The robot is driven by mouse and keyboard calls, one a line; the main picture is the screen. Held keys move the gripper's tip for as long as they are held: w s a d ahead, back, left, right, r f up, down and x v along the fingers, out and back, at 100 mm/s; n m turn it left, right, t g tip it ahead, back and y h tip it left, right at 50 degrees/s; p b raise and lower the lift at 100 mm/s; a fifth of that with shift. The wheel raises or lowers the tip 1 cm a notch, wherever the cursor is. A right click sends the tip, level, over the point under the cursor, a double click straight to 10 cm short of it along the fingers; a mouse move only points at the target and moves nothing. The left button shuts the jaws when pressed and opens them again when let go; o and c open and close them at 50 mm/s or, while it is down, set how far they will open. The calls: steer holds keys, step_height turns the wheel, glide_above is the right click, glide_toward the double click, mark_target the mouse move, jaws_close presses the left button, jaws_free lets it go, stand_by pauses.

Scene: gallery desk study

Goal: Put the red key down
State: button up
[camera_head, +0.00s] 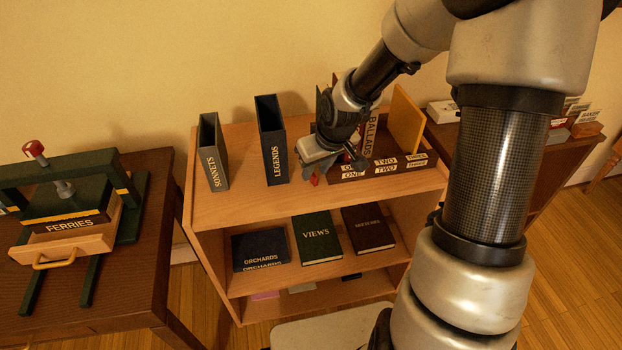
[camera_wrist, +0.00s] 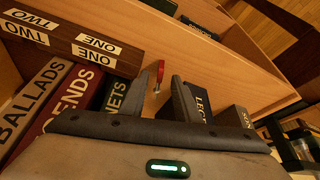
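The red key (camera_wrist: 160,71) shows in the wrist view between and just beyond my fingertips, with a silvery lower end. It seems to rest on the wooden shelf top, though a small gap under it cannot be ruled out. In the head view only a bit of red (camera_head: 315,180) shows below my gripper. My gripper (camera_wrist: 158,80) is open, with its two dark fingers apart on either side of the key and bare wood visible between them. In the head view the wrist hides most of the fingers.
The bookcase top (camera_head: 235,194) bears the SONNETS (camera_head: 213,152) and LEGENDS (camera_head: 271,140) slipcases on the left. A dark wooden box (camera_head: 425,158) labelled ONE and TWO holds books at right. Bare wood lies along the front edge. A book press (camera_head: 68,200) stands on the left table.

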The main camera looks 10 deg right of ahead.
steer(key=shift+x, duration=1.15)
jaws_close()
